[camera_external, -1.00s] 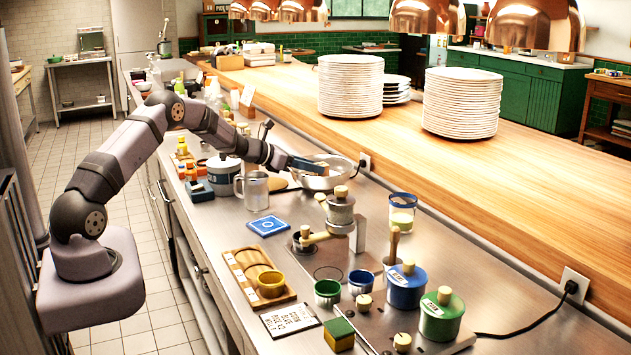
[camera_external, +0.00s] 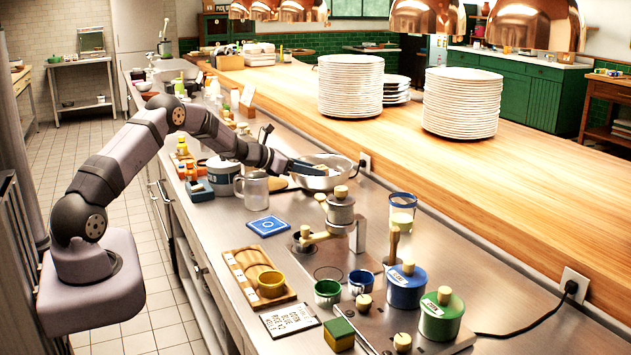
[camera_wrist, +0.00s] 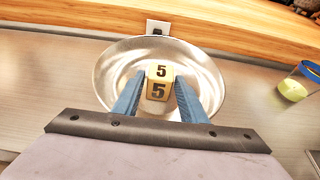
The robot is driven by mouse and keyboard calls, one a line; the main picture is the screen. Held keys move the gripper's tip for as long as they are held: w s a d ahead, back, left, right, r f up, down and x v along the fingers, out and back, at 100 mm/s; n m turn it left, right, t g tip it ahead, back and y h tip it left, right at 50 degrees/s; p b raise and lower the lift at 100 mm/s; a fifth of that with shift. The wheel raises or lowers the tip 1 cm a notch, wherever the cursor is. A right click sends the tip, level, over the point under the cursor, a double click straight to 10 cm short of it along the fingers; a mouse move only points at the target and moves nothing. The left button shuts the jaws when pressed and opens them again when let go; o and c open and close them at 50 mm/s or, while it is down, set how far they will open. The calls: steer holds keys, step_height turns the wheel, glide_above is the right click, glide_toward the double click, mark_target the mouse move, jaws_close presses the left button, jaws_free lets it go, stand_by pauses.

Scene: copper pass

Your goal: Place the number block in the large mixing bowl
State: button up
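The number block (camera_wrist: 159,82) is a pale yellow cube with a black 5 on both visible faces. It sits between the blue fingertips of my gripper (camera_wrist: 160,88), which appear closed against its sides. The large mixing bowl (camera_wrist: 104,72) is a shiny metal bowl, and the block shows inside its rim in the wrist view. In the external view my gripper (camera_external: 316,167) reaches over the near rim of the bowl (camera_external: 322,184), with its tips low at the opening. I cannot tell whether the block touches the bowl's bottom.
A metal pitcher (camera_external: 256,190) and a white-and-blue pot (camera_external: 222,176) stand left of the bowl. A wall socket (camera_wrist: 157,27) and the wooden ledge (camera_wrist: 220,25) are just behind the bowl.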

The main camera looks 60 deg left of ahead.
steer(key=shift+s+r+p, duration=0.1)
steer(key=shift+r+p, duration=0.1)
steer(key=shift+p, duration=0.15)
steer(key=shift+s+b, duration=0.3)
steer(key=shift+s, duration=0.05)
steer(key=b+v, duration=0.3)
steer(key=v, duration=0.8)
steer(key=shift+r, duration=0.2)
